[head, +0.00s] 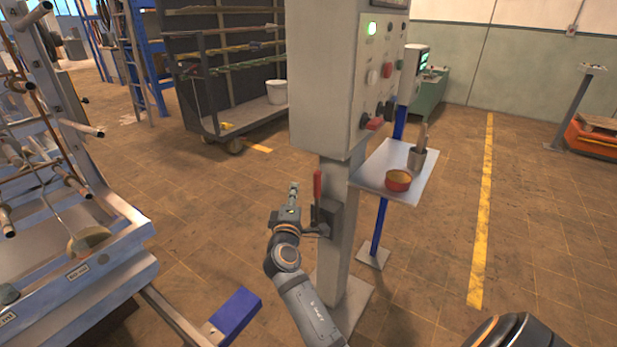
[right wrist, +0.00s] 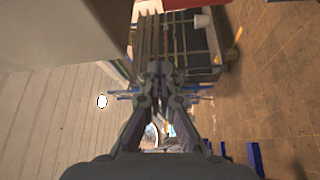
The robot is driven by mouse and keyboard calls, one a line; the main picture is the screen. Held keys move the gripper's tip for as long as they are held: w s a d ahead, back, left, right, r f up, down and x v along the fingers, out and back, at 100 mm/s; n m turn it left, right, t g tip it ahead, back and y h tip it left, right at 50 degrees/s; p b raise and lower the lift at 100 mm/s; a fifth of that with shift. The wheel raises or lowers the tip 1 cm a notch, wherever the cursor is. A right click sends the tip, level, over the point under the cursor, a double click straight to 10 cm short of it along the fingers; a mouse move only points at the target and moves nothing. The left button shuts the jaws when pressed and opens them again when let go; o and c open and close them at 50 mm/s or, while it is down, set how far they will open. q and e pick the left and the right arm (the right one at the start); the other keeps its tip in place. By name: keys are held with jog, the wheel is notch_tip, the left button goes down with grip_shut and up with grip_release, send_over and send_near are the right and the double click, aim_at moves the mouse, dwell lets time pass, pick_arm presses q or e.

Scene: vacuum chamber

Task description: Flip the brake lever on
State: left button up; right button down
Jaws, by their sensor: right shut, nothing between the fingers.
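The brake lever (head: 317,187) has a red handle that stands about upright. It rises from a small dark box (head: 328,214) on the grey pedestal's post. My right gripper (head: 293,188) is just left of the lever in the head view, pointing up at about the handle's height. A narrow gap shows between them in the picture; the depth between them is hard to judge. The right wrist view shows the fingertips (right wrist: 159,70) together with nothing between them. I cannot make out the lever in that view. My left gripper is not in view.
The grey control cabinet (head: 325,85) with buttons hangs above the lever. A small shelf (head: 369,178) to its right holds a red bowl (head: 398,181) and a cup (head: 417,158) of tools. A metal rack machine (head: 95,270) stands at left.

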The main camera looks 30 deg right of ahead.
jog(key=w+d+p, duration=0.2)
jog(key=w+d, duration=0.2)
jog(key=d, duration=0.4)
jog(key=shift+w, duration=0.35)
jog(key=shift+d, duration=0.1)
